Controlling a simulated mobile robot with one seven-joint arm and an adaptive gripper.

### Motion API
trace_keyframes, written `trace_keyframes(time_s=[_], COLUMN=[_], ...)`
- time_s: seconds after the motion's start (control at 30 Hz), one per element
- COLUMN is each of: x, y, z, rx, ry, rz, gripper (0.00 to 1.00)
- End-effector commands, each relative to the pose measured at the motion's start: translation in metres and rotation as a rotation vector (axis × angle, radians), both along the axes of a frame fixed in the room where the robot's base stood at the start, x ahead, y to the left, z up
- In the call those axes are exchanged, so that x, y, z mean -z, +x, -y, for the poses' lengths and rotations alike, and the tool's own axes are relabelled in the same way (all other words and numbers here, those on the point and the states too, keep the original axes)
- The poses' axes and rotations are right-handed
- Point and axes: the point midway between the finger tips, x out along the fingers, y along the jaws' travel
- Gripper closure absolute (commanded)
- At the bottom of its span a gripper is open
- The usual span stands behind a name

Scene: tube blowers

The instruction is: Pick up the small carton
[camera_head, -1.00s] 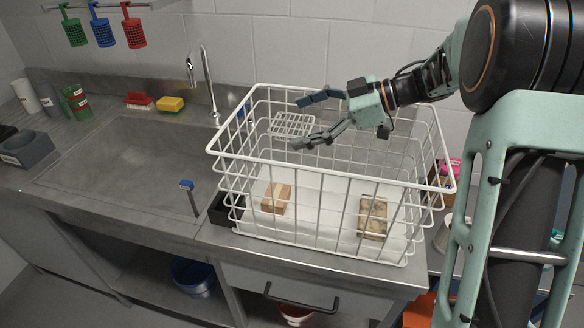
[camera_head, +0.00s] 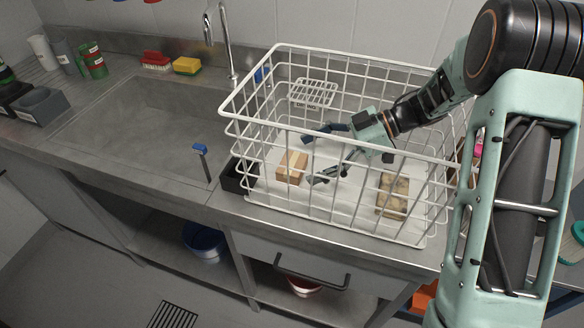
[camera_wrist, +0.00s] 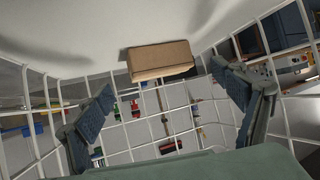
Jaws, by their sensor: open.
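The small carton (camera_head: 292,166) is a light brown box standing on the white floor of the wire basket (camera_head: 262,205), toward its left side. In the wrist view the carton (camera_wrist: 160,61) lies ahead, between and beyond my two fingers. My gripper (camera_head: 313,158) is inside the basket, just right of the carton, with its fingers pointing left toward it. The fingers are spread wide apart and hold nothing; they also show in the wrist view (camera_wrist: 168,107). In the head view the fingertips come close to the carton's right side; I cannot tell whether they touch.
A mottled brown block (camera_head: 393,194) lies in the basket's right part. White wire walls surround my gripper. The sink area (camera_head: 130,115) is clear.

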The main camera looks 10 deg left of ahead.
Motion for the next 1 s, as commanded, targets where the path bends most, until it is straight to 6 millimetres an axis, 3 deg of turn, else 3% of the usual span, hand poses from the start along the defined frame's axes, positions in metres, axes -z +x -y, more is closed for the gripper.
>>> trace_keyframes(time_s=[0.17, 0.4, 0.67, 0.9, 1.0], x=[0.006, 0.023, 0.025, 0.024, 0.024], y=[-0.004, -0.013, -0.014, -0.014, -0.014], z=[-0.01, -0.038, -0.042, -0.042, -0.042], rx=[-0.002, -0.002, 0.001, 0.001, 0.001], ry=[0.001, -0.001, -0.001, -0.001, -0.001], rz=[-0.001, -0.003, 0.0, 0.0, 0.0], gripper=[0.12, 0.12, 0.12, 0.39, 0.45])
